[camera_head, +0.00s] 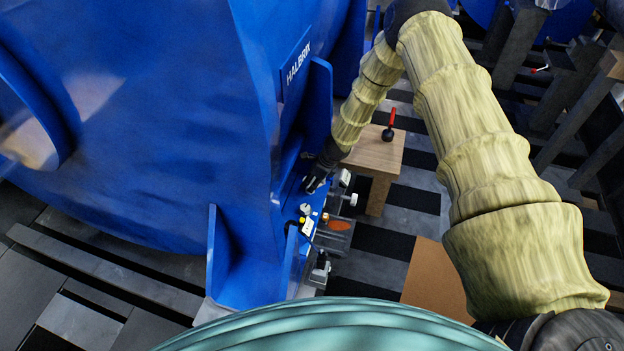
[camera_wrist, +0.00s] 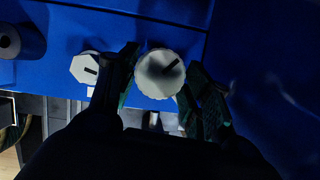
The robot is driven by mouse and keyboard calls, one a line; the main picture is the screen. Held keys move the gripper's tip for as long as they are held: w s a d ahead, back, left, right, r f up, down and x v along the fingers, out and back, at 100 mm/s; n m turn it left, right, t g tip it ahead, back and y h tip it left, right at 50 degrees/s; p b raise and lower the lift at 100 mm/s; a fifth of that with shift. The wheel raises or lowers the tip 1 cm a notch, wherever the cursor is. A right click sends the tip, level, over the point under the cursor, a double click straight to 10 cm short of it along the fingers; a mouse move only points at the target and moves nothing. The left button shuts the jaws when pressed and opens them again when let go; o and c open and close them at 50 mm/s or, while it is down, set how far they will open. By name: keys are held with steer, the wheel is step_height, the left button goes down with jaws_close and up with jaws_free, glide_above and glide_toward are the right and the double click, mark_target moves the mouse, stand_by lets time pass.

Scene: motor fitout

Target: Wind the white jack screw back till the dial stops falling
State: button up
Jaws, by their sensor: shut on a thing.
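In the wrist view my gripper (camera_wrist: 160,76) has its two fingers on either side of a white, scalloped round screw head (camera_wrist: 154,84), shut on it. A dark line on its face points up and to the right. A second white head (camera_wrist: 84,67), with flat sides and a short dark line, sits to its left, outside the fingers. In the head view my gripper (camera_head: 316,183) is low against the blue motor (camera_head: 190,130), and the held head is hidden there. A small round white dial (camera_head: 305,208) shows just below the gripper; its reading is too small to make out.
A wooden block (camera_head: 372,152) with a red-handled tool (camera_head: 389,130) stands right of the gripper. An orange piece (camera_head: 339,225) and small white fittings (camera_head: 345,178) lie close by. A blue upright rib (camera_head: 226,255) stands left of the dial. A brown board (camera_head: 433,280) lies on the slatted floor.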

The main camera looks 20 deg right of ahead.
steer(key=shift+w+r, duration=0.1)
steer(key=shift+w, duration=0.05)
steer(key=o, duration=1)
steer(key=shift+o, duration=0.2)
steer(key=v, duration=1.2)
stand_by(0.8)
